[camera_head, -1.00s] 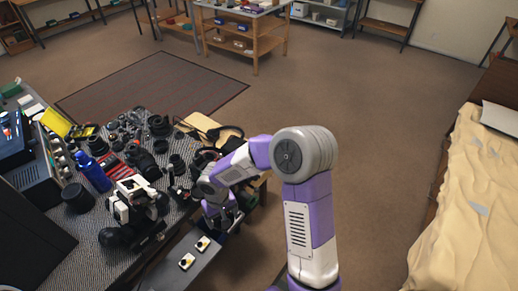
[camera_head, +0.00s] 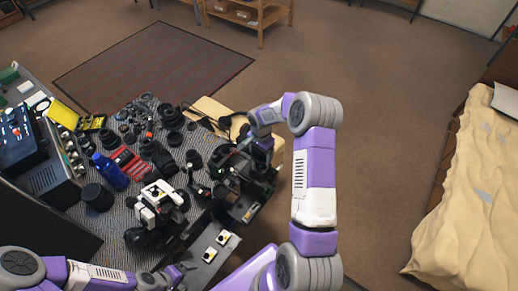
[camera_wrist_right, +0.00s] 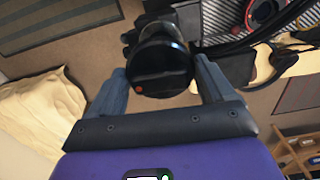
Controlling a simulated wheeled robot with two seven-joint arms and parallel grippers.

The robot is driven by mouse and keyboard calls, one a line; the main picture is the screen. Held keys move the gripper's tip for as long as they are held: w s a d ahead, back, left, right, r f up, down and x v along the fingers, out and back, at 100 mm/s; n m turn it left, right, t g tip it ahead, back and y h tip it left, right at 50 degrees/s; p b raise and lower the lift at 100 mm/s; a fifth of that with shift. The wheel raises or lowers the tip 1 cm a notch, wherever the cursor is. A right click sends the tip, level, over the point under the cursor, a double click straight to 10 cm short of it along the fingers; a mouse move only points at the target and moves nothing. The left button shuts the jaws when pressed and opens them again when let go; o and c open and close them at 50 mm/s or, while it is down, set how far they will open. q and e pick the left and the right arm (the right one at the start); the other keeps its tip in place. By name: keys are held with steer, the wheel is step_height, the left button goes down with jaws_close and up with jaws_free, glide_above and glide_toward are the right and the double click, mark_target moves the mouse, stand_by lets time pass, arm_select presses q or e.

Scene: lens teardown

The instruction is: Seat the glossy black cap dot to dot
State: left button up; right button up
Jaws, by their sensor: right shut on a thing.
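My right gripper (camera_head: 256,172) is over the right end of the crowded bench in the head view. In the right wrist view its fingers (camera_wrist_right: 164,82) are on either side of a dark round piece with a glossy black rim, which looks like the black cap (camera_wrist_right: 163,62). A small red dot shows on the cap's near edge. The gripper is shut on it. A mating dot cannot be made out in either view. My left gripper (camera_head: 170,276) is low at the bottom edge of the head view, small and partly hidden, so its jaws cannot be read.
The bench (camera_head: 125,207) holds several dark lens parts, a blue bottle (camera_head: 109,172), a red tray (camera_head: 128,160) and a white-and-black device (camera_head: 155,208). Open floor (camera_head: 375,150) lies to the right.

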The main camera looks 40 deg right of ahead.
step_height(320, 180, down, 4)
steer(key=shift+r+b, duration=0.25)
steer(key=shift+b, duration=0.45)
steer(key=shift+w+f+b, duration=0.1)
steer(key=shift+f+b, duration=0.8)
steer(key=shift+a+b, duration=0.1)
steer(key=shift+b, duration=0.35)
steer(key=shift+f+b, duration=0.15)
steer(key=shift+b, duration=0.15)
stand_by(0.4)
steer(key=shift+f, duration=0.15)
steer(key=shift+f+b, duration=0.5)
steer(key=shift+b, duration=0.35)
stand_by(0.8)
stand_by(0.3)
